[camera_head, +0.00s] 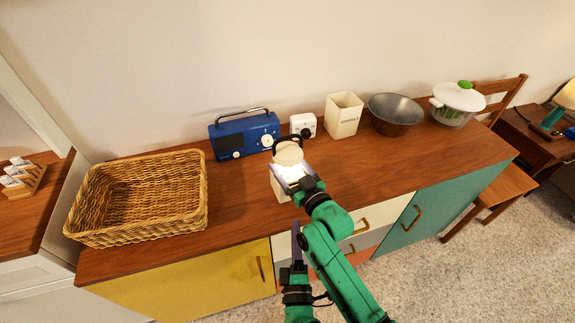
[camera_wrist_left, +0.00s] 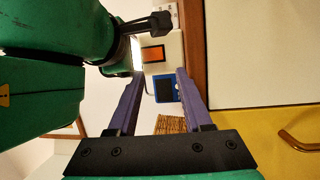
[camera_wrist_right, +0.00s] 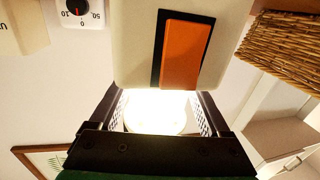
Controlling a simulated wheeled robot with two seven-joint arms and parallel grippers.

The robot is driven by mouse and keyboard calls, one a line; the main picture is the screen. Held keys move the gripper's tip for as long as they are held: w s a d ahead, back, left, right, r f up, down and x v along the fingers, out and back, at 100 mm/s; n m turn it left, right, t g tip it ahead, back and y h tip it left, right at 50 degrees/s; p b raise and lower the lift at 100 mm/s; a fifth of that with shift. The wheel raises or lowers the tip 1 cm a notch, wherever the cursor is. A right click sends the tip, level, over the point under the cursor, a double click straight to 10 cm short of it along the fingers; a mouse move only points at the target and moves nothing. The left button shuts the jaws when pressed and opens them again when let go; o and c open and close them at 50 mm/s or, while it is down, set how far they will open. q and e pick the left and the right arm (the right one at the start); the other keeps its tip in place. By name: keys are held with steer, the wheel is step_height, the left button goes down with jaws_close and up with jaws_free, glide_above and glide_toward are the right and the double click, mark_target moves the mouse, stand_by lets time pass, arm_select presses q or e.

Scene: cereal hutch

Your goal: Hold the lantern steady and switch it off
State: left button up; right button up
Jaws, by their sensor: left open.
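The lantern (camera_head: 288,153) stands near the counter's front edge, with a cream top, a dark handle and a bright glow. In the right wrist view its cream body carries an orange rocker switch (camera_wrist_right: 185,55) in a dark frame, beside the glowing part (camera_wrist_right: 157,108). The switch also shows in the left wrist view (camera_wrist_left: 153,54). My right gripper (camera_wrist_right: 156,100) has a finger on either side of the glowing part; whether they press on it is unclear. My left gripper (camera_head: 297,232) is open and empty, in front of the counter and below the lantern, apart from it.
On the wooden counter (camera_head: 235,222), a wicker basket (camera_head: 140,200) stands left, with a blue radio (camera_head: 243,135) and white timer (camera_head: 303,125) behind the lantern. The counter's right front is clear.

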stand_by(0.3)
arm_select(q)
steer(key=c, duration=0.4)
steer(key=m, duration=0.2)
steer(key=a+r+m+t+h, duration=0.1)
steer(key=m, duration=0.1)
steer(key=a+m+h, duration=0.1)
steer(key=m, duration=0.1)
steer(key=shift+w+a+r, duration=0.1)
steer(key=shift+w+r, duration=0.1)
steer(key=shift+w, duration=0.1)
jaws_close()
steer(key=a+n+g+h, duration=0.2)
steer(key=n+g+h, duration=0.1)
steer(key=n, duration=0.7)
steer(key=s+a+r+n+g+h, duration=0.1)
steer(key=a+n+g+h, duration=0.1)
steer(key=n+h, duration=0.4)
steer(key=a+n+g+h, duration=0.2)
steer(key=n+g+h, duration=0.2)
steer(key=n, duration=1)
steer(key=shift+s+a+r+g, duration=0.15)
steer(key=shift+r+g, duration=0.05)
steer(key=shift+g, duration=0.2)
